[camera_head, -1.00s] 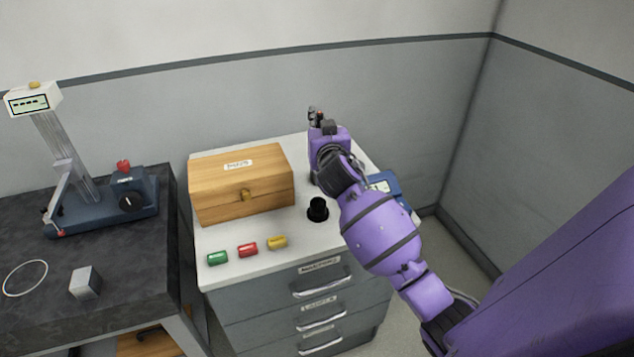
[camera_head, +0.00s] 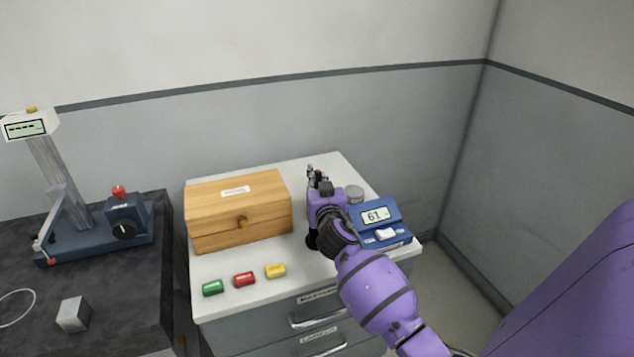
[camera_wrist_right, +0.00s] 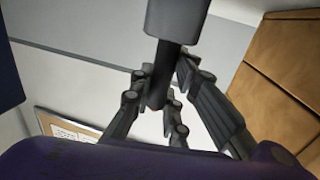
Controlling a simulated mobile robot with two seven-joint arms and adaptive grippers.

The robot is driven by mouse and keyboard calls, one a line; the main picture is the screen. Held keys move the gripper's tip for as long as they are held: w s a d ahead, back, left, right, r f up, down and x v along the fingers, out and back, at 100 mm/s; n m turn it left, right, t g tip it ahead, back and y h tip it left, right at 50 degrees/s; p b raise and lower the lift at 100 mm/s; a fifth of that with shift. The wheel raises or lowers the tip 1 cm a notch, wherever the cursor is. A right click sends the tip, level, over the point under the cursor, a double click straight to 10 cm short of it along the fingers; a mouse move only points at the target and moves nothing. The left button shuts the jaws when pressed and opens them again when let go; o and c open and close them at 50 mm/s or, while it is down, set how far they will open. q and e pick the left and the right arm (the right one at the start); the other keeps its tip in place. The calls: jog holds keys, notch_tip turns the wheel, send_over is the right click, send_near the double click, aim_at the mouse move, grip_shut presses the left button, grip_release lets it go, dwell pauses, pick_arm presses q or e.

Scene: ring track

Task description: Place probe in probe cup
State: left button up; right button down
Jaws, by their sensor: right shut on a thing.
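My right gripper (camera_head: 316,176) is over the back of the white cabinet top, right of the wooden box. In the right wrist view, its fingers (camera_wrist_right: 172,100) are shut around the narrower part of a dark grey probe (camera_wrist_right: 178,20), whose thicker part extends to the top edge. A small red spot shows between the fingers. In the head view the probe is largely hidden by the gripper. A black round cup-like object (camera_head: 311,240) stands on the cabinet, mostly covered by my right arm; I cannot tell whether it is the probe cup. My left gripper is not in view.
A wooden box (camera_head: 240,210) stands left of my arm. A blue meter reading 61 (camera_head: 380,222) and a grey round container (camera_head: 354,193) are to the right. Green (camera_head: 213,288), red (camera_head: 244,279) and yellow (camera_head: 275,270) pieces lie in front. A dark table (camera_head: 120,300) is left.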

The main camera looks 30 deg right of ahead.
jog(key=shift+f, duration=0.25)
jog(key=c, duration=1.7)
grip_release()
jog(key=shift+r, duration=0.1)
jog(key=shift+s+a, duration=0.1)
jog(key=shift+s, duration=0.1)
jog(key=shift+d+r+b+v, duration=0.1)
jog(key=shift+d+v, duration=0.05)
jog(key=shift+v, duration=1.05)
jog(key=shift+d+r+b+v, duration=0.1)
jog(key=shift+d+r+v, duration=0.05)
jog(key=shift+v, duration=1.1)
jog(key=shift+d+r+b+v, duration=0.1)
jog(key=shift+d+v, duration=0.05)
jog(key=shift+v, duration=1.05)
